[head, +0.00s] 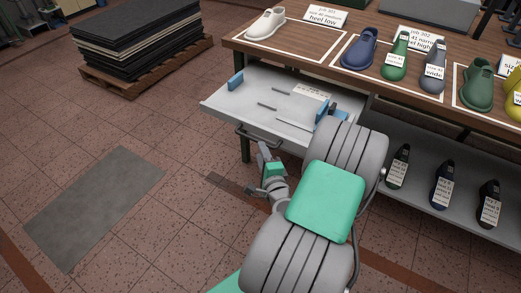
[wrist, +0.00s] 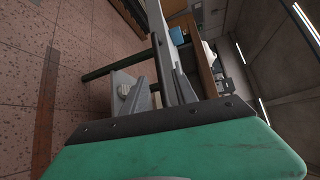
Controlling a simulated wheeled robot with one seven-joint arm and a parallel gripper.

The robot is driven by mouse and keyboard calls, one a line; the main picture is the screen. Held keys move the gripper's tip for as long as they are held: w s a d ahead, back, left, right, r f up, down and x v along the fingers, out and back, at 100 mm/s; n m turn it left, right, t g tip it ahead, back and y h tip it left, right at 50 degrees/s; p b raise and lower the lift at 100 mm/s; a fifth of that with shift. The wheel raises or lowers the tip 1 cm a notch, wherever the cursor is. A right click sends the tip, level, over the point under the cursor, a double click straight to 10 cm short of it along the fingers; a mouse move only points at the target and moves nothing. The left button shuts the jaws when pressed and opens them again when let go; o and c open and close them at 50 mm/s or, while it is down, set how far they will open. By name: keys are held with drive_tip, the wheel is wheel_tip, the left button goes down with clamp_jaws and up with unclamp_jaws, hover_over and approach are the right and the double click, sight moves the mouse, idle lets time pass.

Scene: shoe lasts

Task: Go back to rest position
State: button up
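My gripper (head: 264,152) is low in front of the pulled-out drawer, close to its dark handle (head: 258,138). In the wrist view my gripper's two grey fingers (wrist: 162,88) stand apart with a gap and hold nothing that I can make out. A dark bar, seemingly the handle (wrist: 105,71), shows just beyond them. I cannot tell whether the fingers touch it. The light grey drawer (head: 225,104) is open under the wooden table and holds blue blocks, thin dark rods and a label. My arm hides its right part.
The wooden table (head: 295,58) carries several shoe lasts and label cards in white outlined areas. A lower shelf (head: 415,205) holds dark lasts to the right. A pallet (head: 145,85) with stacked dark sheets stands back left. A grey mat (head: 95,205) lies on open tiled floor.

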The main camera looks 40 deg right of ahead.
drive_tip(key=w+a+r+n+g+y+p, duration=0.3)
drive_tip(key=a+r+n+y, duration=0.15)
drive_tip(key=a+n, duration=0.5)
drive_tip(key=w+a+r+n+g+y+p, duration=0.25)
drive_tip(key=a+n+y, duration=0.35)
drive_tip(key=a+n, duration=0.3)
drive_tip(key=s+a+r+n+g+h+p, duration=0.2)
drive_tip(key=s+r+n+g+h+p, duration=0.2)
drive_tip(key=s+r, duration=0.9)
drive_tip(key=shift+a+r+n+g+p, duration=0.4)
drive_tip(key=shift+n+g+p, duration=0.45)
drive_tip(key=shift+g, duration=0.4)
drive_tip(key=shift+s+d, duration=0.1)
